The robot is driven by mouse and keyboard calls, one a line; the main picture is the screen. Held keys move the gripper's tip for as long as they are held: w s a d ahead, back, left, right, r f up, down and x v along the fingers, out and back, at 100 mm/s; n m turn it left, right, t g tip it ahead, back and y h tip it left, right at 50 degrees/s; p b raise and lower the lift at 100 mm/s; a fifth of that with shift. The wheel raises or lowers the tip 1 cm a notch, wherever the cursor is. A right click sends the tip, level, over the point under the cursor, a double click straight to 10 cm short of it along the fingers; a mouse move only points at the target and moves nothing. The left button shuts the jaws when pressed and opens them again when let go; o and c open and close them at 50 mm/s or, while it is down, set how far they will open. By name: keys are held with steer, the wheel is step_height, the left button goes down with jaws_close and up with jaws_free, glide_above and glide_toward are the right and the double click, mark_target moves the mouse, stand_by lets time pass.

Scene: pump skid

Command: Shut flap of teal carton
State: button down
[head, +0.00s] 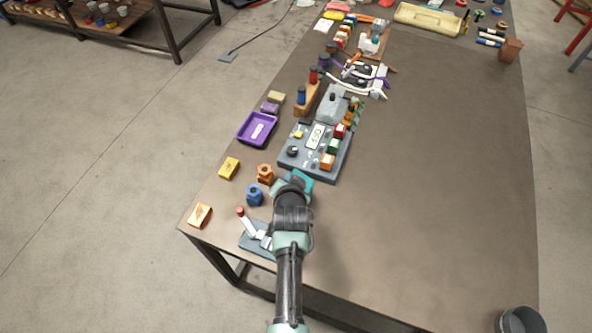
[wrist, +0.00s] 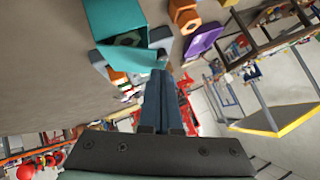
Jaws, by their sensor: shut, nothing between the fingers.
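The teal carton (head: 302,179) stands on the table in front of the grey panel, mostly hidden by my arm in the head view. In the wrist view the teal carton (wrist: 113,14) is at the upper left, with a dark opening facing the camera. Its teal flap (wrist: 133,58) stands out from the opening, so it looks open. My gripper (wrist: 162,72) is shut and empty, with its fingertips close to the flap's pointed end. I cannot tell whether they touch. In the head view the fingertips are hidden behind my wrist.
An orange nut-shaped block (head: 265,173) and a blue one (head: 254,195) stand left of the carton. A lever device (head: 247,229) is close by my arm. The grey panel with buttons (head: 313,150) is behind. The table's right side is clear.

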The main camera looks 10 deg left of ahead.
steer(key=f+h+b, duration=0.1)
steer(key=a+f+n+h+b, duration=0.1)
steer(key=a+f+g+h+b, duration=0.1)
steer(key=b, duration=0.1)
steer(key=shift+w+n, duration=0.3)
steer(key=shift+b, duration=0.3)
steer(key=shift+r, duration=0.15)
stand_by(0.4)
steer(key=s+a+r+p, duration=0.2)
steer(key=s+r, duration=0.5)
steer(key=r, duration=0.5)
steer(key=shift+p, duration=0.45)
